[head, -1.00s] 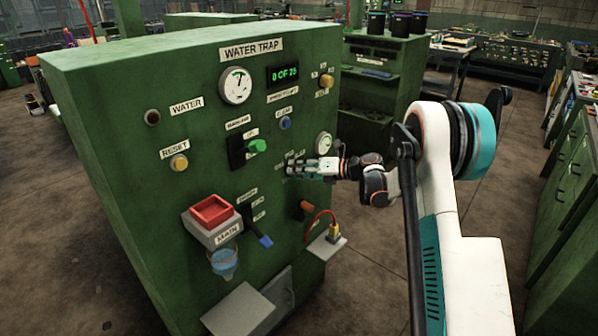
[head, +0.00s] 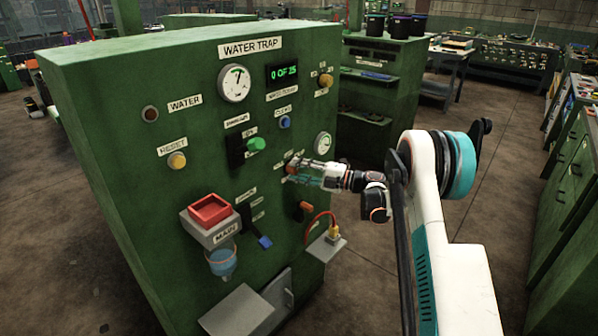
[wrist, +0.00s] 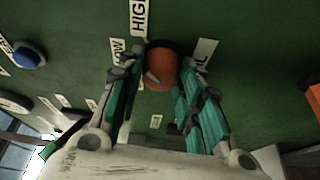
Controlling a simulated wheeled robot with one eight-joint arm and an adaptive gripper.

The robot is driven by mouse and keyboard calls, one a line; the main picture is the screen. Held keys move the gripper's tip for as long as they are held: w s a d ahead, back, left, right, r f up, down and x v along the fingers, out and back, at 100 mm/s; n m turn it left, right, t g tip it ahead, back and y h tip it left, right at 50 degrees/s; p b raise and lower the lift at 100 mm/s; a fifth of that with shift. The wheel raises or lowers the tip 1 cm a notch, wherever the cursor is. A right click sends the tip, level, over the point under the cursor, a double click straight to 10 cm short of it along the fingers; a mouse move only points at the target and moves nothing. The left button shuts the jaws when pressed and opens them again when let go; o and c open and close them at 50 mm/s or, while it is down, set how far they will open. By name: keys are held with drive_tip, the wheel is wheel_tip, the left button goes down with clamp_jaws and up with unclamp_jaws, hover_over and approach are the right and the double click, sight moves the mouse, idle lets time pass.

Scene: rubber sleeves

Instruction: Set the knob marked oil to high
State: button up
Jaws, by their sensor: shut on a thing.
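The orange knob (wrist: 160,68) is between my gripper's fingertips (wrist: 162,75) in the wrist view, with one teal-lined finger on each side. The gripper is shut on it. A label ending in "IL" (wrist: 203,54) sits to the right of the knob. I cannot tell which mark the knob points to. In the head view my gripper (head: 294,171) is against the green panel, and its fingers mostly hide the knob.

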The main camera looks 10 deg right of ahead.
drive_tip(key=shift+f+m, duration=0.1)
drive_tip(key=shift+m, duration=0.5)
drive_tip(key=o, duration=1)
drive_tip(key=v, duration=1.2)
drive_tip(key=shift+f, duration=0.25)
